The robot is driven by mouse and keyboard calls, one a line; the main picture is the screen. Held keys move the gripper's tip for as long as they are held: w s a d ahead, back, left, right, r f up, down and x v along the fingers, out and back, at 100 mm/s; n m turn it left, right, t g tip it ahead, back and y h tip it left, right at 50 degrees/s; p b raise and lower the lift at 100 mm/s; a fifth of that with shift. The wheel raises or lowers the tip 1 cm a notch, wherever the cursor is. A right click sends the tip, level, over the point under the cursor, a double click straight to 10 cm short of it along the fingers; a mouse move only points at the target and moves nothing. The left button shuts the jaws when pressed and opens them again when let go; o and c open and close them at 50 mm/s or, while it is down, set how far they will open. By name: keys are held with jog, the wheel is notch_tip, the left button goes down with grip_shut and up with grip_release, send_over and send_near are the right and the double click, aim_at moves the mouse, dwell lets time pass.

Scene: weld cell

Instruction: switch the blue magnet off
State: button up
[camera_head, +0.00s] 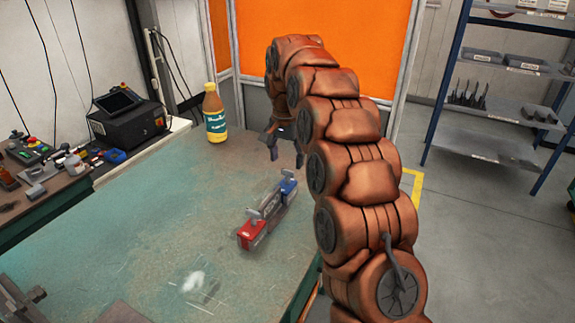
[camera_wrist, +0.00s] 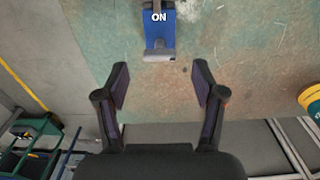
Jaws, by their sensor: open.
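The blue magnet (camera_head: 289,187) sits on the worn green table at the far end of a short row with a red magnet (camera_head: 250,234). A grey lever shows on top of each. In the wrist view the blue magnet (camera_wrist: 152,30) is at the top, its grey lever end (camera_wrist: 158,55) towards me, with a white "ON" label over it. My gripper (camera_wrist: 160,78) is open and empty; the lever end lies just beyond the gap between its fingertips. In the head view my gripper (camera_head: 286,148) is above and behind the blue magnet, apart from it.
A bottle with a yellow and teal label (camera_head: 214,118) stands at the table's back left. A side bench holds a black machine (camera_head: 128,118) and small tools. A blue-framed shelf (camera_head: 490,110) stands at right. The table (camera_head: 150,215) is mostly clear left of the magnets.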

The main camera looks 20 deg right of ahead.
aim_at(286, 171)
notch_tip(286, 171, up, 4)
jog(key=shift+f, duration=0.2)
jog(key=shift+r, duration=0.2)
dwell(0.3)
jog(key=s+a+r+n+p, duration=0.1)
jog(key=s+r+n+p, duration=0.25)
jog(key=s, duration=0.75)
jog(key=s+r+n+p, duration=0.2)
jog(key=s+r+p, duration=0.15)
jog(key=s, duration=0.75)
jog(key=s+d+f+n+g+p, duration=0.1)
jog(key=s+f+n+p, duration=0.2)
jog(key=s, duration=2.1)
jog(key=shift+s+f+g+p, duration=0.35)
jog(key=shift+f+g+p, duration=0.1)
jog(key=shift+p, duration=0.1)
